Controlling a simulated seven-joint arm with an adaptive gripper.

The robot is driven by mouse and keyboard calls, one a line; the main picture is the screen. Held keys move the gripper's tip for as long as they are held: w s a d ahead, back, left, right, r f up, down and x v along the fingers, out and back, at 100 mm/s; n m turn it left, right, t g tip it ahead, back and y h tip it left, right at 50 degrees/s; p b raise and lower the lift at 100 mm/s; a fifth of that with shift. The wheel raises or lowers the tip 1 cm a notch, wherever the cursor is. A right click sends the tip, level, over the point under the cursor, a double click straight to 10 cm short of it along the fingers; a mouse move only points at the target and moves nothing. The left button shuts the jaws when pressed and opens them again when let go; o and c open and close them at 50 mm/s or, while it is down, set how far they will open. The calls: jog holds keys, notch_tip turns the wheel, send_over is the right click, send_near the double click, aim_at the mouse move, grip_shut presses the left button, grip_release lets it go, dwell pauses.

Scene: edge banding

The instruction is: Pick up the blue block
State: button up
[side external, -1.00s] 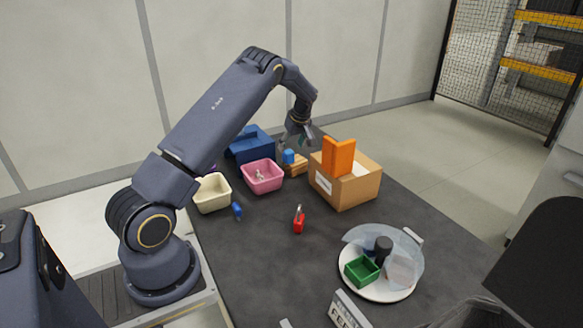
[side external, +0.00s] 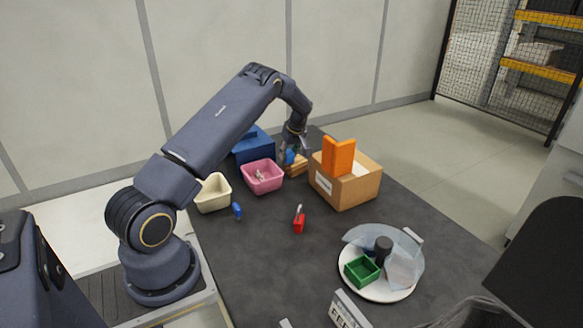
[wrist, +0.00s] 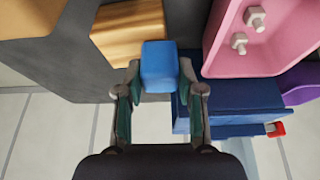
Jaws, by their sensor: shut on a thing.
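The blue block (wrist: 159,66) is a small upright block. In the wrist view it sits between the two fingers of my gripper (wrist: 160,92), which is shut on it. In the side view the blue block (side external: 289,157) shows just below my gripper (side external: 293,148), beside the wooden blocks and partly covered by the fingers. Whether its underside touches anything is hidden.
Wooden blocks (side external: 296,166) lie right by the gripper. A pink bin (side external: 262,178) with bolts and a blue toolbox (side external: 252,146) stand left. A cardboard box (side external: 345,186) with an orange piece (side external: 338,156) stands right. Red-handled tool (side external: 299,222) lies in front.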

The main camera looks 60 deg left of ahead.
grip_shut()
jog(key=shift+r, duration=0.1)
